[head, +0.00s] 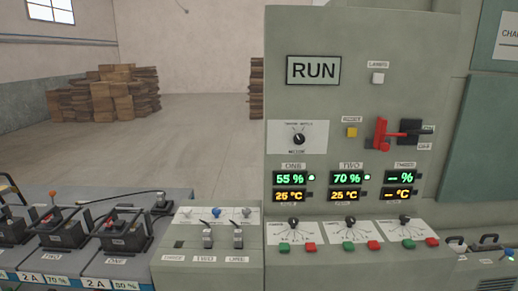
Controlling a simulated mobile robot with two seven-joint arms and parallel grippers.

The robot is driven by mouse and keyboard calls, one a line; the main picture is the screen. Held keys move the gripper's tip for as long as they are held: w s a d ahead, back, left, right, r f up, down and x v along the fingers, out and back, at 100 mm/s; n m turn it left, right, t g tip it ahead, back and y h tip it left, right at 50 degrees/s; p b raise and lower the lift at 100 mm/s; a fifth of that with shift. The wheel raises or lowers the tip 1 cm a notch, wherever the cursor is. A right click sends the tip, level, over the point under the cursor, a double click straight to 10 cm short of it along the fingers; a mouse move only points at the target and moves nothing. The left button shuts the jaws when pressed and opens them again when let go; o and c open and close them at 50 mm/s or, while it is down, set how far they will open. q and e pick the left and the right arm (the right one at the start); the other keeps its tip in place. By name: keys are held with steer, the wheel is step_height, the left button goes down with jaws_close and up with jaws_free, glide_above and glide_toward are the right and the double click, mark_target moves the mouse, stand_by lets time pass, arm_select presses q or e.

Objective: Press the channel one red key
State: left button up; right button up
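The channel one red key (310,247) is on the sloped lower ledge of the grey-green control cabinet (420,35). It sits just right of a green key (284,248), below a black rotary knob (293,224). Above it, the display column labelled ONE shows 55 % (290,178) in green and 25 °C in amber, with a lit green lamp (311,177). Whether the key is pressed in cannot be told. Neither of my grippers is in view.
Similar red keys for the other channels (374,245) (432,241) sit to the right. A red-handled switch (381,133) juts from the cabinet. A lever box (205,270) and several batteries (119,235) stand left. Wooden stacks (115,95) are far behind.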

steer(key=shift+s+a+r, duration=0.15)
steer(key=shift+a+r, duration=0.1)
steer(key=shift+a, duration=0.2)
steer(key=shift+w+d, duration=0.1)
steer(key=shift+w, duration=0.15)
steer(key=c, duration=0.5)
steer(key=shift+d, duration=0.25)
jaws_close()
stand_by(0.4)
